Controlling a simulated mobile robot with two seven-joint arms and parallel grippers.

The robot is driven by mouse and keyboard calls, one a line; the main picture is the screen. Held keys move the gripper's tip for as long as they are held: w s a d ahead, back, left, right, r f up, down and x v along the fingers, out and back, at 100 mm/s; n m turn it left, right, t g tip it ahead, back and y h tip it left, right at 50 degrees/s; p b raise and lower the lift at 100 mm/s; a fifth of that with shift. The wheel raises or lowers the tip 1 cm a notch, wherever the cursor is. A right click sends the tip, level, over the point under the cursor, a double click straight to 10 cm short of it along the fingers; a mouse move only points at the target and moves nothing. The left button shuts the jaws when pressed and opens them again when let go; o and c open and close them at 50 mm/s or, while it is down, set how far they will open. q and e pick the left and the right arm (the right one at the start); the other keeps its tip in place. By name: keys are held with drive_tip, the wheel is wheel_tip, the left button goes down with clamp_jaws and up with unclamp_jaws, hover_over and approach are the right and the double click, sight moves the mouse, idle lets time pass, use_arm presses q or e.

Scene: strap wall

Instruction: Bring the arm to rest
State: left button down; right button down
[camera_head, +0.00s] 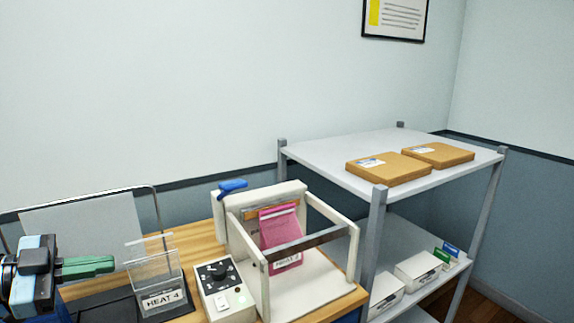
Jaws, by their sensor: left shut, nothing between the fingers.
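My left gripper (112,265) reaches in from the left edge over the wooden table (197,240). Its green fingers are together, shut and empty, pointing right. A clear stand (150,272) with a "HEAT 4" label stands just right of the fingertips; I cannot tell whether they touch. Farther right is a white machine (315,286) with an open frame, a dark crossbar and a blue-tipped handle. A pink pouch (278,226) with a label stands inside its frame, partly behind the crossbar. My right gripper is not in view.
A control box (222,293) with a black dial sits left of the machine. A grey shelf rack (320,150) stands right, with two brown cardboard boxes (388,168) on top and white boxes (420,268) below. A pale panel (85,228) stands behind the gripper.

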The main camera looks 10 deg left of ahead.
use_arm(q)
drive_tip(key=s+d+f+n+t+y, duration=0.1)
drive_tip(key=d+f+n+y, duration=0.2)
drive_tip(key=d+f, duration=0.6)
drive_tip(key=d+f+n+y, duration=0.2)
drive_tip(key=d+f, duration=0.4)
drive_tip(key=f, duration=0.7)
drive_tip(key=s+a+f+n+g+y, duration=0.1)
drive_tip(key=s+f+n+g+y, duration=0.3)
drive_tip(key=s+f, duration=0.55)
drive_tip(key=s+a+f+n+g+y, duration=0.15)
drive_tip(key=s+f+n+g, duration=0.35)
drive_tip(key=s, duration=0.9)
drive_tip(key=w+d+f+m+t, duration=0.2)
drive_tip(key=w+f+t, duration=0.4)
drive_tip(key=f, duration=0.3)
drive_tip(key=shift+w+d+t+h, duration=0.4)
drive_tip(key=shift+d+t+h, duration=0.1)
drive_tip(key=shift+t, duration=0.1)
drive_tip(key=shift+a, duration=0.1)
